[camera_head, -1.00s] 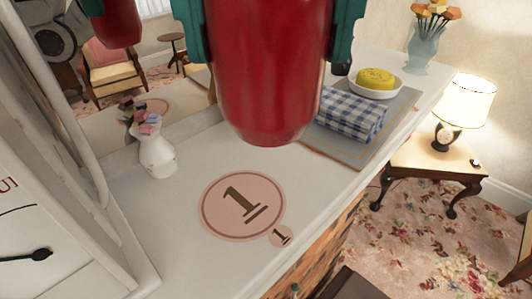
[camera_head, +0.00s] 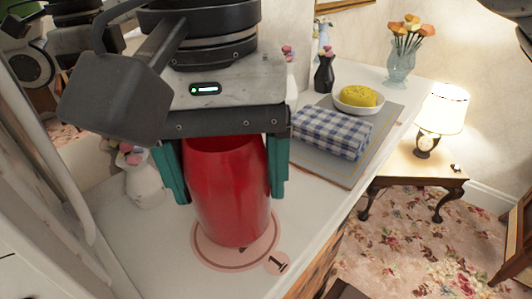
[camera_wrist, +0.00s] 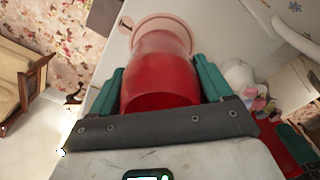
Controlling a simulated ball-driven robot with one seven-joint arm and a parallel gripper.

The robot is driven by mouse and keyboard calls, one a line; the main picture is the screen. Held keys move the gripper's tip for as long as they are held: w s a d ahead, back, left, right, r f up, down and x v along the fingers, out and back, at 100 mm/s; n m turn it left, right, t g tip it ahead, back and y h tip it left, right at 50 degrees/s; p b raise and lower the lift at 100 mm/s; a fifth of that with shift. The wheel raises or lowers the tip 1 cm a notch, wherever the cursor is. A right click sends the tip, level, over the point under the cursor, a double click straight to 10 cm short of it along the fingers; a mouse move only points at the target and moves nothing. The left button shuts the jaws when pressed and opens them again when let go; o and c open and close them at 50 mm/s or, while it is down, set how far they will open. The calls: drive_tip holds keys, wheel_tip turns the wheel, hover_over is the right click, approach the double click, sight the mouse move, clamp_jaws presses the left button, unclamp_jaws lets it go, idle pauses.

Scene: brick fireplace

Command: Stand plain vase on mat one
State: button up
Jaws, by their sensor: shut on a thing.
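The plain vase is the red one (camera_head: 228,195), upright between the green fingers of my gripper (camera_head: 222,170) in the head view. My gripper is shut on it. The vase also shows in the wrist view (camera_wrist: 162,70), with its far end over the mat. Mat one (camera_head: 206,250) is a round pink mat marked 1, lying on the white shelf. I cannot tell whether the vase's base touches the mat.
A white vase with flowers (camera_head: 143,182) stands close to the left of my gripper. A folded checked cloth (camera_head: 330,132), a bowl with a yellow sponge (camera_head: 358,99) and a black vase (camera_head: 324,74) are to the right. The shelf's front edge lies just right of the mat.

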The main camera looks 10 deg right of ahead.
drive_tip(key=shift+f, duration=0.2)
drive_tip(key=o, duration=1.7)
wheel_tip(320, 180, up, 12)
drive_tip(key=shift+r+b, duration=0.2)
drive_tip(key=shift+b, duration=0.15)
